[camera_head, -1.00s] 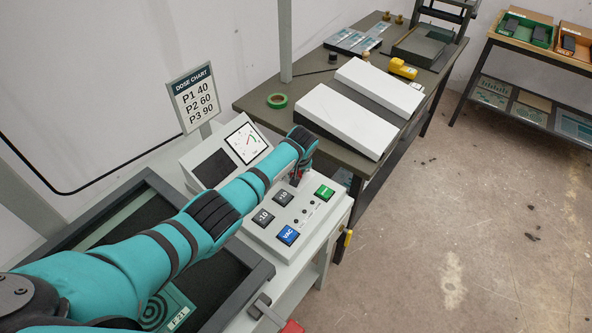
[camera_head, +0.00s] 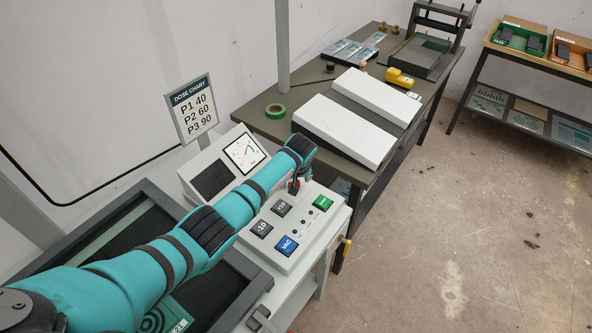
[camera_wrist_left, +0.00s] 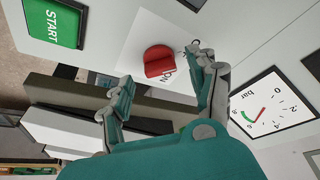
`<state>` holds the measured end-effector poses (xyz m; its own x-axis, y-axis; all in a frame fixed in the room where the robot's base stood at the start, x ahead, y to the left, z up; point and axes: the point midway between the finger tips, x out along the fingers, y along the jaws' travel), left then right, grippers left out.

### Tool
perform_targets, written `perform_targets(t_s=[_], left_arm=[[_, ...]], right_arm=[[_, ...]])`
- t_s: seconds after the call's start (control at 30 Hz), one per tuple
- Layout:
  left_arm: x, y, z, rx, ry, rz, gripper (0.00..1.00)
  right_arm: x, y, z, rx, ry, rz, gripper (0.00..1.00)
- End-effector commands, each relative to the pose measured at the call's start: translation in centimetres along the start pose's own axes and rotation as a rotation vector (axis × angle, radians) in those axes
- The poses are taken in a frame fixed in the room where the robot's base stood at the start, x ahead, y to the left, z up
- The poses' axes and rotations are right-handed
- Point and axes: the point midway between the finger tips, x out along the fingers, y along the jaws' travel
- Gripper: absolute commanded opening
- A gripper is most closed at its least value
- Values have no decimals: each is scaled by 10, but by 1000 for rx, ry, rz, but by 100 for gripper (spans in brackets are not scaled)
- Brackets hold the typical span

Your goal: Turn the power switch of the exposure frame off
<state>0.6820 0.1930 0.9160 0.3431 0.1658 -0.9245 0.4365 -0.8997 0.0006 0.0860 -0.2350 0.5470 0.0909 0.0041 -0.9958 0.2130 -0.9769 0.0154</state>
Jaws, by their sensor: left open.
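The red power switch knob (camera_wrist_left: 158,61) shows in the left wrist view on a white plate, with ON lettering partly visible beside it. My left gripper (camera_wrist_left: 161,68) is open, its two fingers on either side of the knob in the picture. I cannot tell whether either finger touches it. In the head view a small red part (camera_head: 294,187) shows just below my left wrist, over the exposure frame's control panel (camera_head: 268,246). My left fingers are mostly hidden there by the wrist. My right gripper is not in view.
The panel carries a green START button (camera_head: 323,202), a blue VAC button (camera_head: 286,244) and two dark buttons. A pressure gauge (camera_head: 245,152) stands behind. The dose chart (camera_head: 193,108) rises at the back left. A bench (camera_head: 262,122) with white boxes lies beyond.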

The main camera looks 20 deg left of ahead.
Motion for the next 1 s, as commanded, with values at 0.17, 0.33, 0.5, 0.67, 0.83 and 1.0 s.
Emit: perform_targets(t_s=[0.17,0.33,0.5,0.67,0.83,1.0], left_arm=[[-28,0,-1,0,4,3,60],[-60,0,-1,-1,5,3,60],[-88,0,0,-1,3,2,60],[-102,-1,0,-1,2,0,60],[-106,-1,0,-1,1,-1,60],[-106,-1,0,-1,1,-1,60]], right_arm=[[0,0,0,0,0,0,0],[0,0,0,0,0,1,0],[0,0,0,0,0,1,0],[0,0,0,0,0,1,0],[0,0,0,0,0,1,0],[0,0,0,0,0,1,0]])
